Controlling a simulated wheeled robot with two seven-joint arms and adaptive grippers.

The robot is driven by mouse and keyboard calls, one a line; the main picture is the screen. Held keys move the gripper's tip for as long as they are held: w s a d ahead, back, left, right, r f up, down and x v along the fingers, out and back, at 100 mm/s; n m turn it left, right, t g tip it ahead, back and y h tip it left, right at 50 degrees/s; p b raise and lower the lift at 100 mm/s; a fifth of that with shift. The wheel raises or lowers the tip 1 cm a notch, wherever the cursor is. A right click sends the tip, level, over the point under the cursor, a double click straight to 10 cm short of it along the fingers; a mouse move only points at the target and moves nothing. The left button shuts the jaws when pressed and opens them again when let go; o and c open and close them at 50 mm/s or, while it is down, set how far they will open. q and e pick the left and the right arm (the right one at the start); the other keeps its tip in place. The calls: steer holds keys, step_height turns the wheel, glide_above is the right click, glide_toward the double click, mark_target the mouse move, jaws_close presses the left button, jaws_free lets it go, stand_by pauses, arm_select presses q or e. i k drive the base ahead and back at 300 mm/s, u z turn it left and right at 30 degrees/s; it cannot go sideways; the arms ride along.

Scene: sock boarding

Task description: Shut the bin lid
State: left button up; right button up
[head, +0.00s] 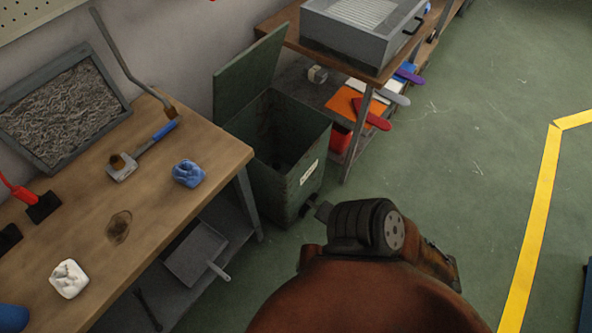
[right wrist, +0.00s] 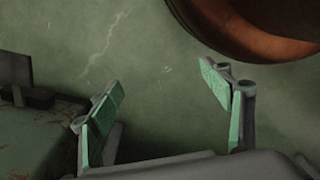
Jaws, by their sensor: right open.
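The green bin (head: 290,190) stands on the floor between the workbench and a side table, with a pale label on its front. Its lid (head: 245,75) is raised, standing steeply up at the back, and the dark inside shows. My right arm comes in from the bottom of the head view, its wrist in front of the bin and hiding most of the gripper. In the right wrist view my right gripper (right wrist: 160,80) is open and empty, its green-padded fingers apart over the floor. A rust-marked green surface (right wrist: 35,145), likely the bin, lies at the left. My left gripper is out of view.
The wooden workbench (head: 205,150) left of the bin holds a blue cloth lump (head: 188,173), a white lump (head: 69,279) and a framed grey panel (head: 65,108). A metal box (head: 360,30) sits on the side table.

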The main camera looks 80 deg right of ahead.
mark_target(250, 70)
steer(key=z, duration=1.65)
